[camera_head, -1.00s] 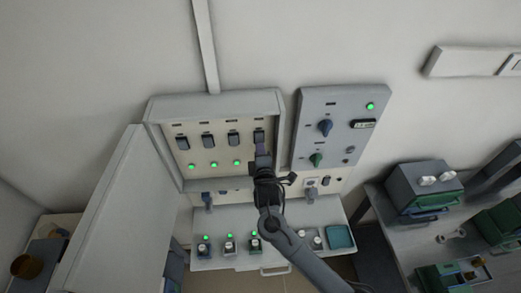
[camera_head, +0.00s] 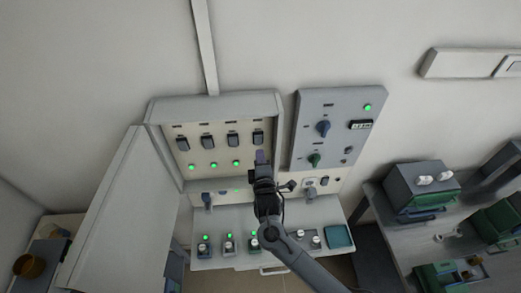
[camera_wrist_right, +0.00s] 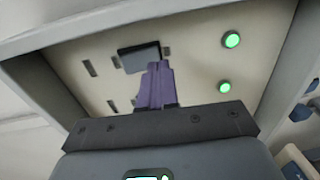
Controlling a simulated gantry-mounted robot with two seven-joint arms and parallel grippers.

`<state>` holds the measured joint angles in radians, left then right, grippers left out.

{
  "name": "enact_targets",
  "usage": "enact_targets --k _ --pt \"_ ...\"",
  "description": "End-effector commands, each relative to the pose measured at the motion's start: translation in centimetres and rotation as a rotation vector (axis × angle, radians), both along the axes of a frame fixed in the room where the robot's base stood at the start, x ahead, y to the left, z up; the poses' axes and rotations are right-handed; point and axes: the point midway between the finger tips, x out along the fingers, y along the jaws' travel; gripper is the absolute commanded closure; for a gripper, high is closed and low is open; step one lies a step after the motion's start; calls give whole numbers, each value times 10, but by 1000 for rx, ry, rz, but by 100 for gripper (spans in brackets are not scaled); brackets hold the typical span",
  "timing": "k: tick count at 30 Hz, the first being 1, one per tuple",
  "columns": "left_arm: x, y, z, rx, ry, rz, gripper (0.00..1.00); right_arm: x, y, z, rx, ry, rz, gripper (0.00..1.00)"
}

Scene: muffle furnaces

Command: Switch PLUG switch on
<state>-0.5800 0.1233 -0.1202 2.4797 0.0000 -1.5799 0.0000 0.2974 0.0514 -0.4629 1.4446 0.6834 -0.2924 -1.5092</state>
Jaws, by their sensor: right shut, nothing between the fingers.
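An open wall cabinet (camera_head: 160,107) holds a row of dark rocker switches, with small labels too small to read, so I cannot tell which is PLUG. My right gripper (camera_head: 262,157) is shut and empty, just below the rightmost switch (camera_head: 258,138). Its purple fingers hide the panel beneath that switch. In the right wrist view, the shut fingers (camera_wrist_right: 155,84) point at the panel, close to a dark switch (camera_wrist_right: 138,56) and overlapping its lower edge. Contact cannot be told. My left gripper is not in view.
Green lamps (camera_head: 214,164) glow below the other switches. A grey panel (camera_head: 340,99) with blue and green knobs is at right. The open cabinet door (camera_head: 118,210) stands at left. A shelf (camera_head: 290,216) with small devices juts out below.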

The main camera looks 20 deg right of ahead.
Motion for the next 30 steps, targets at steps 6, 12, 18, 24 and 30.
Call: enact_targets --k 6,12,18,24,30 --pt "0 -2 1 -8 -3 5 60 -39 11 -10 2 2 3 100" --pt "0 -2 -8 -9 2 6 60 -74 20 -13 2 -1 3 100" --pt "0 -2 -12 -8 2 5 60 -96 26 -15 1 0 2 100" --pt "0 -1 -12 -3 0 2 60 -104 28 -15 -1 0 2 100" --pt "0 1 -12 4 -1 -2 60 -104 28 -15 -1 0 2 100"
